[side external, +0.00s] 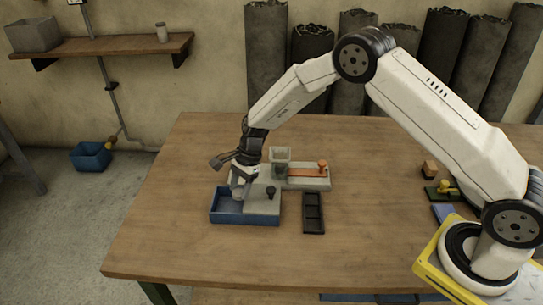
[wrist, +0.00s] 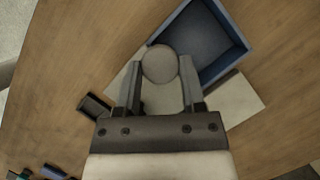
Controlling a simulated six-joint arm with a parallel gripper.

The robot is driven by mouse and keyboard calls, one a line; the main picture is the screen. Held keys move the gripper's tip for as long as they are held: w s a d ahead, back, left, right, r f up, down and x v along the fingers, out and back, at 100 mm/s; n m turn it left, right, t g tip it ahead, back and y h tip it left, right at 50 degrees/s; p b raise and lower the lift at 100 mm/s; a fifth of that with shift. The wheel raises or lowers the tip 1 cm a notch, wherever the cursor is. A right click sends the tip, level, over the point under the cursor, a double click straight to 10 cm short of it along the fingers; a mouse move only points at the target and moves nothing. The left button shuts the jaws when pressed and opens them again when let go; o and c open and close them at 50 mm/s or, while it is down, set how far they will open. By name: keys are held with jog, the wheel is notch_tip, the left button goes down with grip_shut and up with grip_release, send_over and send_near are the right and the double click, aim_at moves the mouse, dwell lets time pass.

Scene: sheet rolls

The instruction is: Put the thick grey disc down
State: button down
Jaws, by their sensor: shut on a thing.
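A thick grey disc (wrist: 160,64) sits between the fingertips of my gripper (wrist: 161,72) in the wrist view, and the jaws are shut on it. In the side view my gripper (side external: 239,189) points down at the blue tray (side external: 245,219), over its back part. The disc is hard to make out there against the fingers and the pale fixture. In the wrist view the blue tray (wrist: 207,42) lies to the right of and beyond the disc, and its bare floor shows. I cannot tell the disc's height above the tray or fixture.
A black compartment tray (side external: 313,214) lies to the right. The table's front left is clear. Dark rolls (side external: 312,60) stand behind.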

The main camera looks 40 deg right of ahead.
jog(key=shift+w+a+f, duration=0.1)
jog(key=shift+w+f, duration=0.2)
jog(key=shift+w, duration=0.15)
send_over(225, 210)
jog(key=d, duration=0.1)
jog(key=shift+s+d+f, duration=0.1)
jog(key=shift+f, duration=1.3)
jog(key=shift+d+f, duration=0.1)
jog(key=shift+f, duration=1.25)
jog(key=shift+f, duration=0.1)
jog(key=shift+w+f, duration=0.2)
jog(key=shift+f, duration=1.4)
jog(key=shift+f, duration=0.15)
jog(key=shift+c, duration=2.4)
grip_release()
